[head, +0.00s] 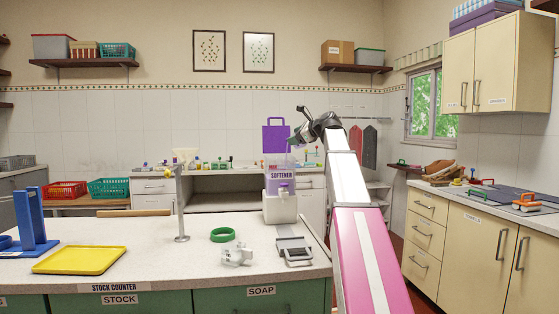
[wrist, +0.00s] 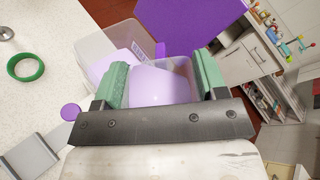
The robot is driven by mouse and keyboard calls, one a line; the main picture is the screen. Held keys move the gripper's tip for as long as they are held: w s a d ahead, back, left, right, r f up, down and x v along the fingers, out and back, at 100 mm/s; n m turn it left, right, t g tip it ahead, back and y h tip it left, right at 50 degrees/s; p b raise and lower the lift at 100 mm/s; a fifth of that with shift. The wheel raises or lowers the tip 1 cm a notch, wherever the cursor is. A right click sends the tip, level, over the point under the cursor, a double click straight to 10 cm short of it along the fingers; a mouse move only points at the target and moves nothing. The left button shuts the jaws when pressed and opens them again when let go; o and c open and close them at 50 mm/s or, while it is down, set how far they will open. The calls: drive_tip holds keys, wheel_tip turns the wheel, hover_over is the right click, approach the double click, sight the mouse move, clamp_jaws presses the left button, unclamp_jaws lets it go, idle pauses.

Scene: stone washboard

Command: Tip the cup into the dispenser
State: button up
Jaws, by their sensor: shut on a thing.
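The softener dispenser (head: 281,186) is a clear box with lilac contents and a SOFTENER label, on a pale block at the counter's far edge. In the wrist view the dispenser (wrist: 98,46) lies just beyond my fingers. My gripper (head: 294,141) is above it in the head view. In the wrist view my gripper (wrist: 163,76) has its green-padded fingers shut on the cup (wrist: 160,88), a pale translucent vessel showing lilac. The cup is small and partly hidden in the head view, and I cannot tell its exact tilt or whether liquid is flowing.
A green ring (head: 222,235), a white device (head: 237,255) and a grey scale-like item (head: 294,250) lie on the counter (head: 170,265). A yellow tray (head: 80,260) and blue stand (head: 35,220) are at left. A purple bag-shaped panel (head: 276,136) stands behind the dispenser.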

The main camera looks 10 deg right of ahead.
drive_tip(key=shift+n+h, duration=0.4)
drive_tip(key=shift+n, duration=0.2)
drive_tip(key=shift+w+a+r+p, duration=0.1)
drive_tip(key=shift+w+a+r, duration=0.2)
drive_tip(key=shift+w, duration=0.35)
drive_tip(key=shift+w+a+r+p, duration=0.15)
drive_tip(key=shift+w+r, duration=0.2)
drive_tip(key=shift+w, duration=0.35)
drive_tip(key=shift+w+a+r+p, duration=0.1)
drive_tip(key=shift+w+a+r, duration=0.2)
drive_tip(key=shift+w, duration=0.35)
drive_tip(key=shift+d, duration=0.1)
drive_tip(key=shift+s+a+r+n+h+p, duration=0.1)
drive_tip(key=shift+a+r+n+h+p, duration=0.15)
drive_tip(key=shift+n+h, duration=0.25)
drive_tip(key=shift+s+a+r+n+h+p, duration=0.1)
drive_tip(key=shift+a+r+n+h+p, duration=0.1)
drive_tip(key=shift+n+h, duration=0.3)
drive_tip(key=shift+a+f+n+h, duration=0.2)
drive_tip(key=shift+f+n+h, duration=0.3)
drive_tip(key=shift+f+h, duration=0.1)
idle(1.0)
drive_tip(key=shift+s+a+f+n+h, duration=0.25)
drive_tip(key=shift+a+f+n+h, duration=0.2)
drive_tip(key=shift+a+f, duration=0.3)
idle(0.7)
drive_tip(key=shift+a+f+n+t+h, duration=0.3)
drive_tip(key=shift+f+n+h, duration=0.15)
drive_tip(key=shift+f+n, duration=0.1)
idle(0.7)
